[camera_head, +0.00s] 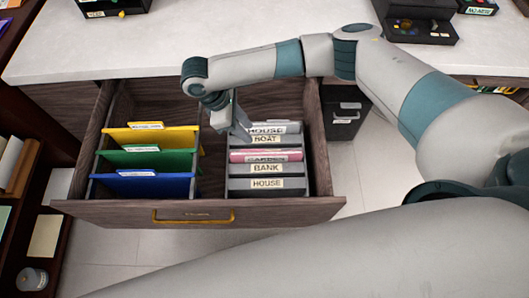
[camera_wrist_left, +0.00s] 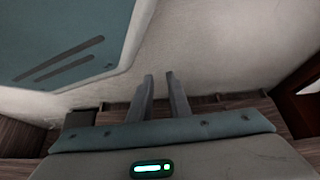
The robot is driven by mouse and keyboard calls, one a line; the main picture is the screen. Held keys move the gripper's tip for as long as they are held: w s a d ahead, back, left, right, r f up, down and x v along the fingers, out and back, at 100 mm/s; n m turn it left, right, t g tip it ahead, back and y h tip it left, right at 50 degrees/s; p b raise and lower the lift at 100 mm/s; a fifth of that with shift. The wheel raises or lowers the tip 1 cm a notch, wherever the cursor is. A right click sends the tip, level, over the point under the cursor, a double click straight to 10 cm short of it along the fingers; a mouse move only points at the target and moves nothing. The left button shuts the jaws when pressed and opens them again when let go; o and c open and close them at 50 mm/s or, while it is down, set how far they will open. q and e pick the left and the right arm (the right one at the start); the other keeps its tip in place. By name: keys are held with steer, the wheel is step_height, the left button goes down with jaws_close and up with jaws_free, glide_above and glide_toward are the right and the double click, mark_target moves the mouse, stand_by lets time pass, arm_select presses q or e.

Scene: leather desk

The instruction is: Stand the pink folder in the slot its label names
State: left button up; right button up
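The pink folder (camera_head: 265,155) stands in the right part of the open drawer, in a grey slotted rack (camera_head: 242,184). Rack labels read BOAT (camera_head: 267,139), BANK (camera_head: 267,168) and HOUSE (camera_head: 267,183); one just below the pink edge looks like GARDEN (camera_head: 266,160) and is partly covered. A further HOUSE tag (camera_head: 267,128) shows at the back. My right gripper (camera_head: 241,130) points down at the rack's back left corner, left of the tags; its fingertips are too small to judge. My left gripper (camera_wrist_left: 160,78) shows in the left wrist view, fingers apart, nothing between them.
Yellow (camera_head: 150,137), green (camera_head: 146,160) and blue (camera_head: 142,185) folders stand in the drawer's left part. The drawer front (camera_head: 110,209) has a yellow handle. The white desktop (camera_head: 150,50) lies behind. Black trays (camera_head: 415,20) stand at the back right.

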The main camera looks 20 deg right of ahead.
mark_target(267, 152)
steer(key=shift+r, duration=0.1)
steer(key=shift+s, duration=0.1)
